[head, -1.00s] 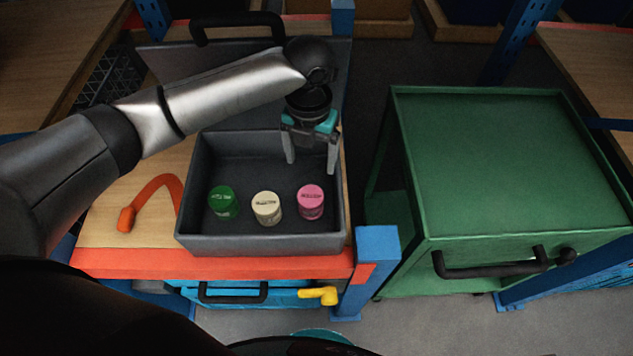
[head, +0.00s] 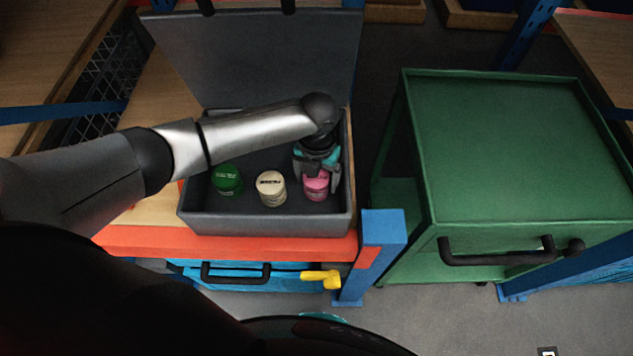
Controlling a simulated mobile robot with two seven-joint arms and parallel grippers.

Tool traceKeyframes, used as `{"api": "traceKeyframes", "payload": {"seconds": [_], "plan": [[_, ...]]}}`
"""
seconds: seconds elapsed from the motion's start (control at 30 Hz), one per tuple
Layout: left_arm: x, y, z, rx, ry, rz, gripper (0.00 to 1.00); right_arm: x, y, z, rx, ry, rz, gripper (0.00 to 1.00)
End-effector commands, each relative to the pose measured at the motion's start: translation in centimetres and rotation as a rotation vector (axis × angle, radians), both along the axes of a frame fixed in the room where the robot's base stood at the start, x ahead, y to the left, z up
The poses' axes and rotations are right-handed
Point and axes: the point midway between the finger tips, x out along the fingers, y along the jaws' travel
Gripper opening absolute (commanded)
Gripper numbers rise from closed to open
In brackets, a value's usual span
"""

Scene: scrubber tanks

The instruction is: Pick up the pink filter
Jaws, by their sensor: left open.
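The pink filter (head: 316,188) stands at the right inside the grey open box, in the head view. My left gripper (head: 320,180) is directly above and around it, fingers pointing down, one on each side of its upper part. It is open, and I cannot tell whether a finger touches the filter. The gripper hides part of the filter's top. A cream filter (head: 271,188) stands to its left, and a green filter (head: 227,180) stands farther left. My right gripper is not in view.
The grey box (head: 265,222) has walls around the filters and a raised lid (head: 262,60) behind. It sits on an orange-edged wooden bench (head: 225,243). A green cart (head: 515,150) stands to the right, past a blue post (head: 376,250).

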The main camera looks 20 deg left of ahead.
Motion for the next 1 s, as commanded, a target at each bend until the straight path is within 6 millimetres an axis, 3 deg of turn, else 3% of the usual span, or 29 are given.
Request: {"api": "traceKeyframes", "payload": {"seconds": [0.13,0.4,1.0], "plan": [[0.06,-0.02,-1.43,0.0,-0.001,0.0,0.88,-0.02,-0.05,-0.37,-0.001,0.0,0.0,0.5],[0.09,0.0,-1.51,0.0,-0.002,0.0,0.85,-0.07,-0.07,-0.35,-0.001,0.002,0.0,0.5],[0.11,0.02,-1.46,0.0,-0.003,0.0,0.18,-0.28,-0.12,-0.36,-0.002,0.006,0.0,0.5]]}}
